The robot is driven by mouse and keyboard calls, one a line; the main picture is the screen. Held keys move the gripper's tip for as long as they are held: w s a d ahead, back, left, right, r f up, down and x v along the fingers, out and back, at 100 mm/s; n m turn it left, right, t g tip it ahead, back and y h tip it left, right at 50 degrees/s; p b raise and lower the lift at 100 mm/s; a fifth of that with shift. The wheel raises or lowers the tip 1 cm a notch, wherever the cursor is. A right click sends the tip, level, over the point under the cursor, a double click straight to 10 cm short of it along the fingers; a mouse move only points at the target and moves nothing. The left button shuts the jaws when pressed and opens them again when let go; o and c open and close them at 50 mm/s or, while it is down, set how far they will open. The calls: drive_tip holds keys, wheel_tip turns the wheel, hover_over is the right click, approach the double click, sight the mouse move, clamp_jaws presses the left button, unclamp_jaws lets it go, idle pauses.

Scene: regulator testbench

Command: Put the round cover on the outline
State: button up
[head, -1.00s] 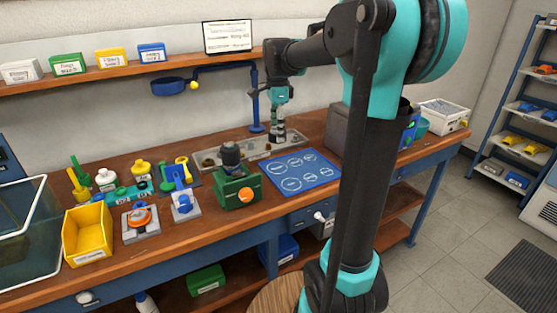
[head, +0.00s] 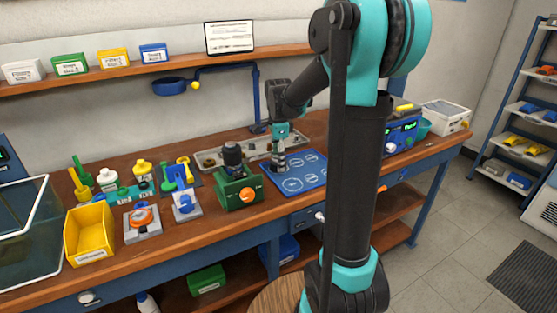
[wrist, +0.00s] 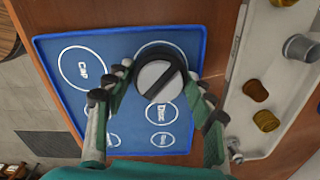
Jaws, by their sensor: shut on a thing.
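My gripper (wrist: 158,76) is shut on the round cover (wrist: 155,80), a pale grey disc with a dark bar across its face and a dark rim. The blue mat (wrist: 120,48) lies below, with several white outlines. The cover is over a large circle outline (wrist: 150,45) beside the one marked "Cap" and hides much of it, label included. I cannot tell whether the cover touches the mat. In the head view my gripper (head: 278,164) is low over the mat's left back part, and the cover is too small to make out.
A long metal tray (wrist: 237,108) with several small brown and grey parts lies along the mat. A green fixture (head: 238,191) with an orange knob stands close left of the mat. The mat's right part is clear.

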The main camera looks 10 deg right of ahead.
drive_tip(key=shift+f, duration=0.1)
drive_tip(key=o, duration=1.1)
drive_tip(key=shift+o, duration=0.2)
wheel_tip(320, 180, up, 12)
